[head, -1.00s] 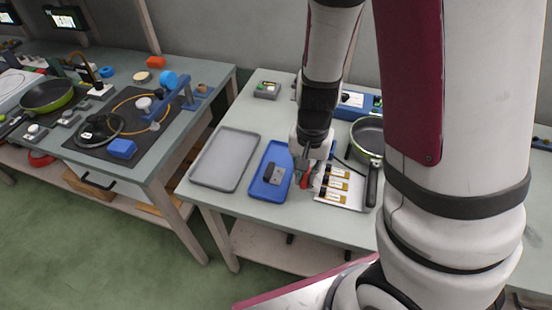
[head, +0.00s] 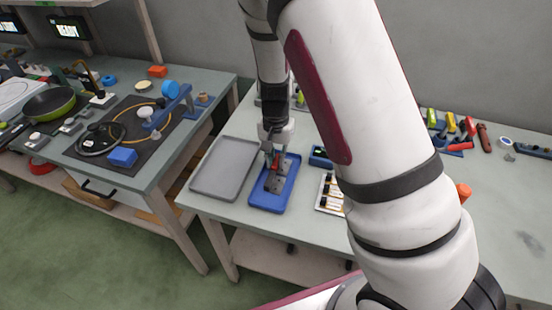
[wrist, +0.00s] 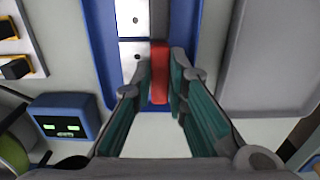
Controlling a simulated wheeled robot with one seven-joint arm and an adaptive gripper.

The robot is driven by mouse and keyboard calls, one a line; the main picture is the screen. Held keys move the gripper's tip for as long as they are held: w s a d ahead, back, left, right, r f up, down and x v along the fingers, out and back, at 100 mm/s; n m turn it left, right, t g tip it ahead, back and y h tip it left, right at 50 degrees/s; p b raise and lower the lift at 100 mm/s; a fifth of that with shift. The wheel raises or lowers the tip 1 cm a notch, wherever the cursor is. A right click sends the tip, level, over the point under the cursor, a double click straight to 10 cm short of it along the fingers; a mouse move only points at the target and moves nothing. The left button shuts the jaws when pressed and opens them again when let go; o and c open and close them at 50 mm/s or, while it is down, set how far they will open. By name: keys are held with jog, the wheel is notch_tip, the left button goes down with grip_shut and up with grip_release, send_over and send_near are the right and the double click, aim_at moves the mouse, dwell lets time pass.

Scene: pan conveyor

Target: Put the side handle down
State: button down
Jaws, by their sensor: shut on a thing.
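My gripper (head: 273,158) is over the blue tray (head: 265,206) and is shut on a red side handle (head: 276,161). In the wrist view the red handle (wrist: 160,72) sits between the two fingers (wrist: 162,85), pointing into the blue tray (wrist: 101,50). Grey metal plates (wrist: 134,56) with small holes lie in the tray beside the handle. They also show in the head view (head: 271,184). The fingers hide part of the handle, and I cannot tell whether it touches the tray floor.
An empty grey tray (head: 222,195) lies left of the blue tray. A small blue box with a green-lit screen (wrist: 66,115) stands near it, and a white tray of labelled pieces (head: 322,205) lies to the right. The far table carries a pan (head: 50,104).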

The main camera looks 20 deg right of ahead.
aim_at(276, 161)
jog(key=shift+f, duration=0.25)
jog(key=c, duration=1.9)
grip_release()
jog(key=shift+f, duration=0.15)
notch_tip(276, 161, up, 12)
jog(key=s+r+n+t+y, duration=0.2)
jog(key=s+r+n, duration=0.1)
jog(key=s+r, duration=0.95)
jog(key=s+r+n+t, duration=0.1)
jog(key=s+r, duration=0.1)
jog(key=s, duration=0.2)
jog(key=s+d+r+n+h, duration=0.1)
jog(key=s+r, duration=0.1)
jog(key=s, duration=0.2)
jog(key=s+d+r+n+t+h, duration=0.1)
jog(key=s+r+n, duration=0.1)
jog(key=s, duration=0.3)
jog(key=shift+r+t, duration=0.3)
jog(key=shift+r, duration=0.05)
